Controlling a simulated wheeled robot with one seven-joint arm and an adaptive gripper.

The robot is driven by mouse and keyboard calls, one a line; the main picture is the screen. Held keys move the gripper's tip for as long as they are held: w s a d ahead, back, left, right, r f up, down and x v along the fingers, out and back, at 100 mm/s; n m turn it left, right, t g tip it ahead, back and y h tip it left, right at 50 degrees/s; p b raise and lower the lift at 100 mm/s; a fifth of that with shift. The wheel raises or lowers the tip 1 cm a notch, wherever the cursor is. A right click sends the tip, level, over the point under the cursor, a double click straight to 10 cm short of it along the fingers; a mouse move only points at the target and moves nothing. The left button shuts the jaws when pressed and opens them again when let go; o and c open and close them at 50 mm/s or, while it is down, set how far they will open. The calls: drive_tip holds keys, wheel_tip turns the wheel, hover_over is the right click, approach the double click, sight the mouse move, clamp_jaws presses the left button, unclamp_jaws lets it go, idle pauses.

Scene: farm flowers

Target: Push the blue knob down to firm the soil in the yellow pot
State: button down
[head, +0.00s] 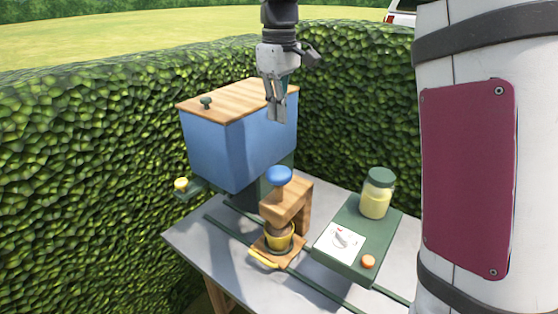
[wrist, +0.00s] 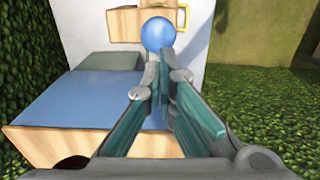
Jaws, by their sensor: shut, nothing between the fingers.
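The blue knob (head: 278,174) tops a wooden press (head: 290,203) on the table. The yellow pot (head: 280,238) stands under the press head on a small wooden base (head: 268,250), its top partly covered by the press. My gripper (head: 277,121) hangs above the knob with a clear gap, fingers pointing down, shut and empty. In the wrist view the blue knob (wrist: 158,32) shows just beyond my fingertips (wrist: 162,55); the pot cannot be made out there.
A blue bin (head: 225,150) with a wooden lid (head: 230,98) stands behind left of the press. A green box (head: 350,255) at right carries a jar (head: 376,195), a dial panel (head: 339,243) and an orange button (head: 368,262). Hedges (head: 90,150) border the table (head: 200,245).

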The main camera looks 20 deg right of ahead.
sight(279, 172)
wheel_tip(279, 172, down, 13)
drive_tip(key=p, duration=0.2)
drive_tip(key=shift+s+p, duration=0.1)
drive_tip(key=shift+p, duration=0.25)
drive_tip(key=shift+f, duration=0.1)
drive_tip(key=shift+f, duration=0.1)
wheel_tip(279, 172, down, 5)
drive_tip(key=shift+b, duration=0.6)
